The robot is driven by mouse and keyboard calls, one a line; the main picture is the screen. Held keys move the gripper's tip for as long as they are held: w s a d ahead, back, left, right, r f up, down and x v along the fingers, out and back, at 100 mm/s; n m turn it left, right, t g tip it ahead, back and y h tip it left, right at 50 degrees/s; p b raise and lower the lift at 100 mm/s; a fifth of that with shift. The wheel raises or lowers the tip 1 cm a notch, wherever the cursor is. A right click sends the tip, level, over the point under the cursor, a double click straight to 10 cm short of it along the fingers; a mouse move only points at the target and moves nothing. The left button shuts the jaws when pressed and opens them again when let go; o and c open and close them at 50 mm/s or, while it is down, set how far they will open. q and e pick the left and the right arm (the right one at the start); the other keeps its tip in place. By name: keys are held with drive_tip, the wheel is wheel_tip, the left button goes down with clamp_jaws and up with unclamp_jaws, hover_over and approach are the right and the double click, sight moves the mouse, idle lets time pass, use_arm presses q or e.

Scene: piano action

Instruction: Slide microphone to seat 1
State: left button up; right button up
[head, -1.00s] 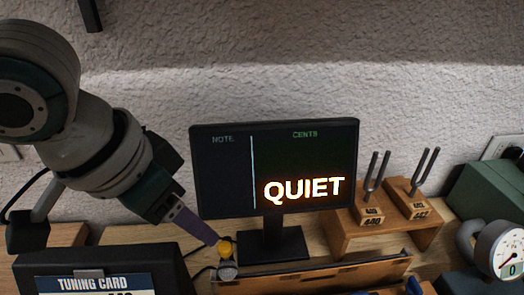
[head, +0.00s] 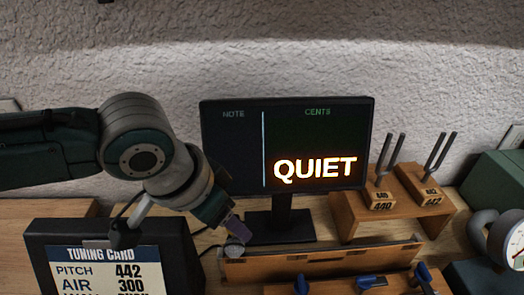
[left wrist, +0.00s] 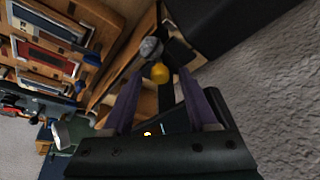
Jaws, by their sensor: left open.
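The microphone (head: 235,247) shows in the head view as a small grey ball at the left end of a long wooden rail (head: 325,262). In the left wrist view its grey head (left wrist: 150,48) and a yellow part (left wrist: 160,72) lie ahead of the jaws. My left gripper (head: 237,231) is just above and behind the microphone in the head view. Its two purple fingers (left wrist: 160,82) stand apart, with the yellow part between or just beyond their tips; I cannot tell whether they touch it. I cannot make out a seat label. My right gripper is out of view.
A monitor (head: 287,141) reading QUIET stands behind the rail. A tuning card (head: 115,270) is at front left. Tuning forks (head: 383,172) stand on a wooden stand at right, near a gauge (head: 516,247). Blue parts (head: 372,281) sit in front of the rail.

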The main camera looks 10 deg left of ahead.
use_arm(q)
drive_tip(key=shift+c, duration=0.3)
clamp_jaws()
idle(1.0)
